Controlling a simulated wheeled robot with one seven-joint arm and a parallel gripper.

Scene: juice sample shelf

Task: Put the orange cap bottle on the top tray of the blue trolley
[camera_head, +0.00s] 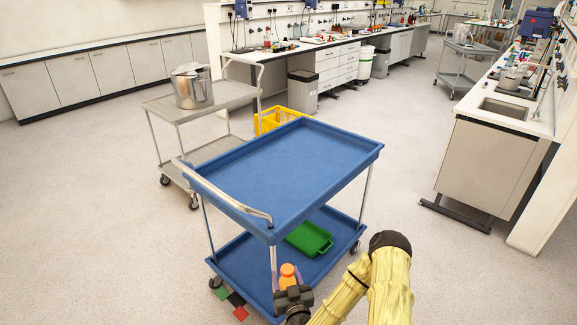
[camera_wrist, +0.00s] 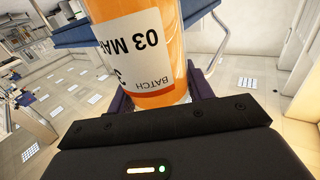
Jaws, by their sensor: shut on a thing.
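The orange cap bottle (camera_head: 288,272) is in my gripper (camera_head: 290,290), low in front of the blue trolley's near side in the head view. In the wrist view the bottle (camera_wrist: 142,45) fills the top middle, with orange contents and a white label reading "BATCH" and "03 MA". My gripper's dark fingers (camera_wrist: 160,98) are shut around its sides. The blue trolley (camera_head: 285,160) has an empty top tray with a raised rim and a grey handle at its left end. The bottle appears below the top tray's level.
A green tray (camera_head: 309,238) lies on the trolley's lower shelf. A grey trolley with a steel pot (camera_head: 192,88) and a yellow crate (camera_head: 277,118) stand behind. A bench with a sink (camera_head: 503,110) is at the right. Floor between trolley and bench is clear.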

